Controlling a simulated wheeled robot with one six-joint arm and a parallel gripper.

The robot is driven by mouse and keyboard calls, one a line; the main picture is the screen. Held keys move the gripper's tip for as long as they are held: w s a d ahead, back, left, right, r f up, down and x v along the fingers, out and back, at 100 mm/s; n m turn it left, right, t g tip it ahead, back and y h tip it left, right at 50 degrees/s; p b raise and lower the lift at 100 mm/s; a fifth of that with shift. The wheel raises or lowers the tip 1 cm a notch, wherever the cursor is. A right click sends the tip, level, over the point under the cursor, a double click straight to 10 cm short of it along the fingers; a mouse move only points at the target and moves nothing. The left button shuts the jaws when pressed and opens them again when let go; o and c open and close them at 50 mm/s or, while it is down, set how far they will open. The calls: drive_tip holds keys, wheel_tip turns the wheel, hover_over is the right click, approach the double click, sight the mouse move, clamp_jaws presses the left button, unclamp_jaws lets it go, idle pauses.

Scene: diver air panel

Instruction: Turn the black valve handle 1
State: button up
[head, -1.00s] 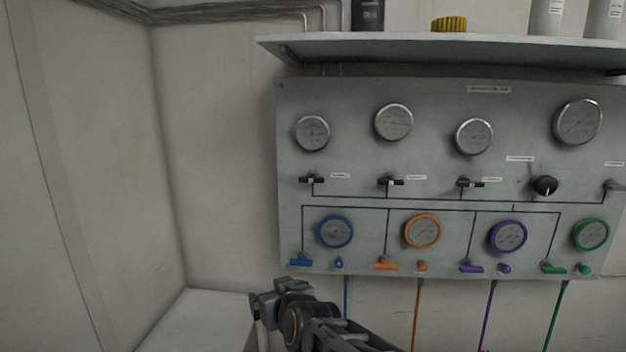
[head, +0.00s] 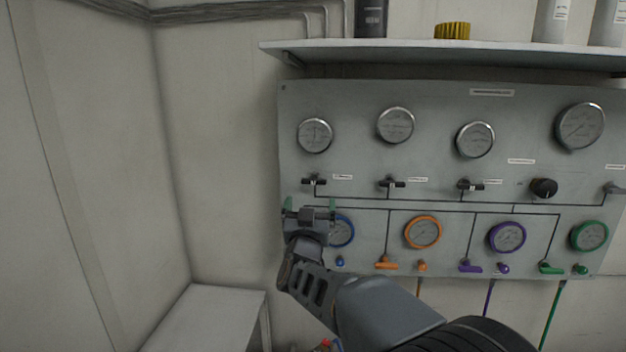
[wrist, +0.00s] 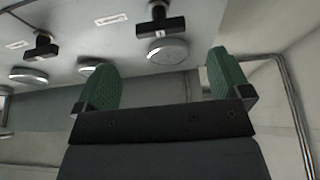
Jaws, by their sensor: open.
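Black valve handle 1 (head: 314,181) is the leftmost of the black T-shaped handles on the grey panel, and its bar lies roughly level. In the wrist view, which looks upside down, the handle (wrist: 160,27) is at the top centre, beyond the fingertips. My gripper (head: 309,206) is open, its green-padded fingers apart and pointing up, just below the handle in the head view. In the wrist view, nothing is between the fingers of my gripper (wrist: 161,72). They do not appear to touch the handle.
Two similar black handles (head: 391,183) (head: 469,185) and a black knob (head: 543,188) sit to the right. A round gauge (head: 315,135) is above handle 1. A blue-rimmed gauge (head: 344,231) is partly behind my gripper. A shelf (head: 430,52) overhangs the panel. The left wall area is clear.

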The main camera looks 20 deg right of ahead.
sight(313, 184)
drive_tip(key=p+x, duration=0.2)
drive_tip(key=x, duration=0.6)
drive_tip(key=shift+w+p, duration=0.1)
drive_tip(key=shift+p, duration=0.25)
drive_tip(key=shift+c, duration=0.4)
drive_tip(key=c, duration=0.8)
drive_tip(key=shift+c, duration=0.2)
